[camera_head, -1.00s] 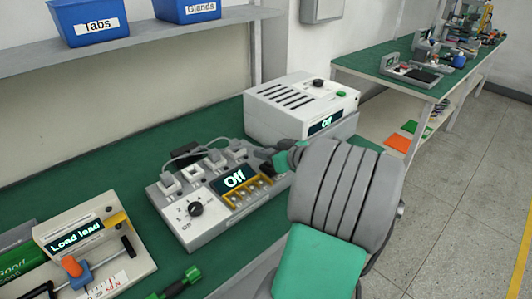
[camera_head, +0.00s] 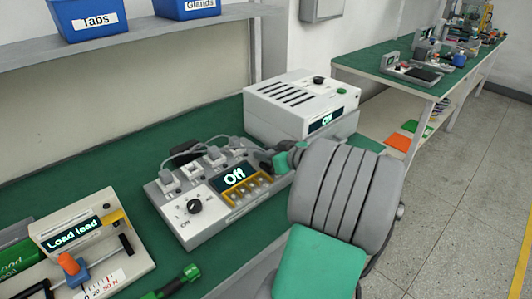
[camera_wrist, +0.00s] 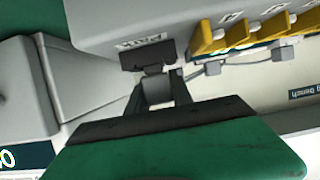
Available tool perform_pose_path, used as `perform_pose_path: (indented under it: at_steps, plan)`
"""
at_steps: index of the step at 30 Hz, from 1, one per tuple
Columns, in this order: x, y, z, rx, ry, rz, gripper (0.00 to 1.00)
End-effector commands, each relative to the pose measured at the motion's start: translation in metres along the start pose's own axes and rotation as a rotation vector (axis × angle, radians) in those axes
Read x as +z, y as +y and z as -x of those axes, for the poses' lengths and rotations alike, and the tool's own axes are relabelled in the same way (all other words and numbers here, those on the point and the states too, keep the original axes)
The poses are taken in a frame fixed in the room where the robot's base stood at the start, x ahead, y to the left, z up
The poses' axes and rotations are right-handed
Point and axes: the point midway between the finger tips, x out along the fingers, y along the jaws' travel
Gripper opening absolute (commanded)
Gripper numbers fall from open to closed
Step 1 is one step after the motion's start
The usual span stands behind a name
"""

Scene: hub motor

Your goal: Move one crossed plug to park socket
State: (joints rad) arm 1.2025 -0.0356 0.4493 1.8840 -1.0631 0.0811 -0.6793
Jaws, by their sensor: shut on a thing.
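The grey unit (camera_head: 212,225) on the green bench has a display reading "Off", a selector knob (camera_head: 194,206) and a row of pale plugs (camera_head: 192,170) with grey leads along its back. My gripper (camera_head: 269,159) is at the unit's right end. In the wrist view my gripper (camera_wrist: 158,88) is shut on a small grey plug (camera_wrist: 157,91). The plug is right at a dark socket (camera_wrist: 148,56) beneath a small label on the unit's side. I cannot tell how deep the plug sits in the socket.
A white box (camera_head: 300,100) with a display reading "Off" stands close behind my gripper. Yellow-topped terminals (camera_wrist: 240,38) and leads with grey ends (camera_wrist: 213,68) are beside the socket. A "Load lead" fixture (camera_head: 90,245) stands at the left. Blue bins (camera_head: 88,18) sit on the shelf.

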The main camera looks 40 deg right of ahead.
Motion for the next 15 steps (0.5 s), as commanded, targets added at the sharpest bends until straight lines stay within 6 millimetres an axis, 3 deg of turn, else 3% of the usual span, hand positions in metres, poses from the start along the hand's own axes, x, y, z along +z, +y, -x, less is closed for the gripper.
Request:
perform_pose_path:
  at_steps: [15]
  plan:
    - [0.0056,0.0001,-0.0024,0.000,0.000,0.000,0.00]
